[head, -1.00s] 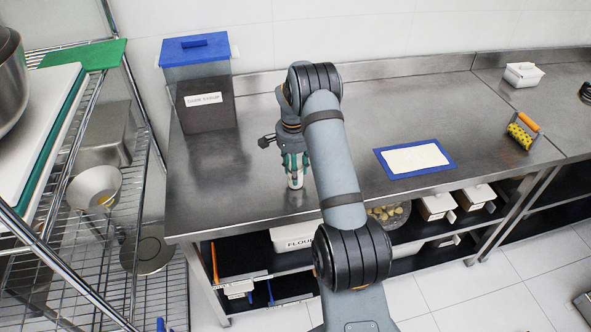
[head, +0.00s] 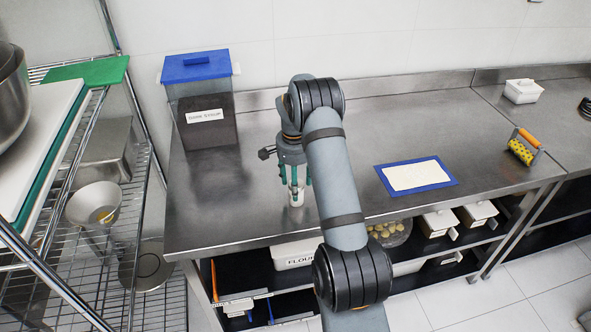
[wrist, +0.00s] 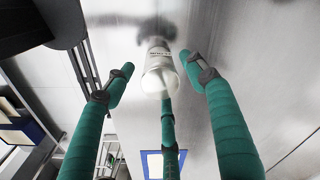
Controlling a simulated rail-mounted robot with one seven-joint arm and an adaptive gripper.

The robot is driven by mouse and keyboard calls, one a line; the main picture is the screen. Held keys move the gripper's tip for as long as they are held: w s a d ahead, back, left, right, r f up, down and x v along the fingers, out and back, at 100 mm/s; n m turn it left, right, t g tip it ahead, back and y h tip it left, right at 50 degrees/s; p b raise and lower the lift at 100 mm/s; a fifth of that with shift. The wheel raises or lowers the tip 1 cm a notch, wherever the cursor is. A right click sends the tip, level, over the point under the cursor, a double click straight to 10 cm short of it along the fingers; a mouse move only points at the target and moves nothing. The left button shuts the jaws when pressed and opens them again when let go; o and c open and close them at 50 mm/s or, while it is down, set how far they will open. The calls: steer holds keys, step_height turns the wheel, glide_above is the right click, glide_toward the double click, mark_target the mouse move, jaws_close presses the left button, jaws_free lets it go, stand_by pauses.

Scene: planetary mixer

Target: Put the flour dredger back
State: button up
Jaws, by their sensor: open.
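The flour dredger (head: 296,198), a small white cylinder, stands upright on the steel table near its front edge. In the wrist view the dredger (wrist: 158,72) shows its pale round end and dark lettering on its side. My gripper (head: 297,184) is open, its green fingers pointing down just above and around the dredger's upper part. In the wrist view the fingers (wrist: 156,75) are spread apart, with visible gaps between the side fingers and the dredger. Whether the third finger touches it is unclear.
A blue-lidded dark bin (head: 205,125) stands at the back left. A white sheet on a blue mat (head: 417,174) lies right, with a yellow roller (head: 522,148) beyond. A FLOUR box (head: 293,258) sits on the shelf below. A wire rack (head: 100,225) stands left.

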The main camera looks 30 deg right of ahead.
step_height(320, 180, up, 10)
steer(key=b, duration=0.1)
steer(key=shift+s+a, duration=0.15)
steer(key=shift+a, duration=0.1)
